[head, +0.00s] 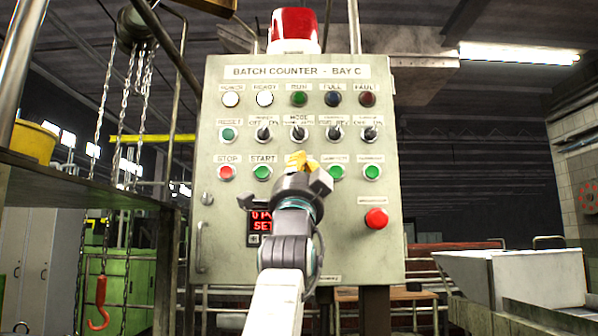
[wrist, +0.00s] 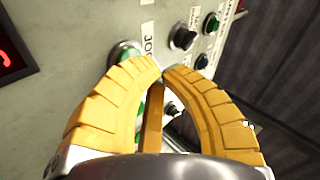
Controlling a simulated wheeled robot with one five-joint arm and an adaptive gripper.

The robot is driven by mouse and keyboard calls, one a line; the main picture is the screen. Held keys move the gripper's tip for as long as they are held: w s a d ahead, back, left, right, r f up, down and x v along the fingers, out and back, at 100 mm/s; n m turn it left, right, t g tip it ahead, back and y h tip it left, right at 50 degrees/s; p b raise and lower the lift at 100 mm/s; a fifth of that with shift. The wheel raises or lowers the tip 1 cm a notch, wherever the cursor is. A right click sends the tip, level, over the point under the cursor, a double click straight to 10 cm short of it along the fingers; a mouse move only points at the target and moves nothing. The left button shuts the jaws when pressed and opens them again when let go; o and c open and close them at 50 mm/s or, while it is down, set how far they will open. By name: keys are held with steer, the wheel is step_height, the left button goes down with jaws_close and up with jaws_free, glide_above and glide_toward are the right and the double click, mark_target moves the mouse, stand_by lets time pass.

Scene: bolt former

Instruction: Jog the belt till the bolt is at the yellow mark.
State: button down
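The grey control panel (head: 232,185) is headed "BATCH COUNTER - BAY C". My gripper (head: 298,160), with yellow fingers, is in front of its lower button row and hides the third button there. In the wrist view the fingertips (wrist: 162,70) come together with nothing seen between them. A green button (wrist: 122,50) beside a label reading "JOG" (wrist: 149,42) shows just past the left finger, partly covered by it. Whether the fingers touch it I cannot tell. The green START button (head: 262,172) is left of my gripper. No belt, bolt or yellow mark is visible.
The red STOP button (head: 227,172) is far left in that row; two green buttons are to the right. A red mushroom button (head: 376,218) is lower right. Selector switches (head: 299,133) lie above. A red-digit display (head: 262,218) is partly hidden by my arm.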

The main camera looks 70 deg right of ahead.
steer(key=shift+w+d+f+p, duration=0.1)
steer(key=shift+w+d+p, duration=0.1)
steer(key=shift+d, duration=0.2)
steer(key=shift+w+d+p, duration=0.1)
steer(key=shift+d+p, duration=0.1)
steer(key=shift+d, duration=0.2)
stand_by(2.3)
steer(key=shift+s+a, duration=0.1)
steer(key=shift+a, duration=0.05)
stand_by(3.8)
steer(key=shift+s+a+b, duration=0.2)
steer(key=shift+a+b, duration=0.3)
steer(key=shift+a, duration=0.25)
steer(key=shift+a, duration=0.1)
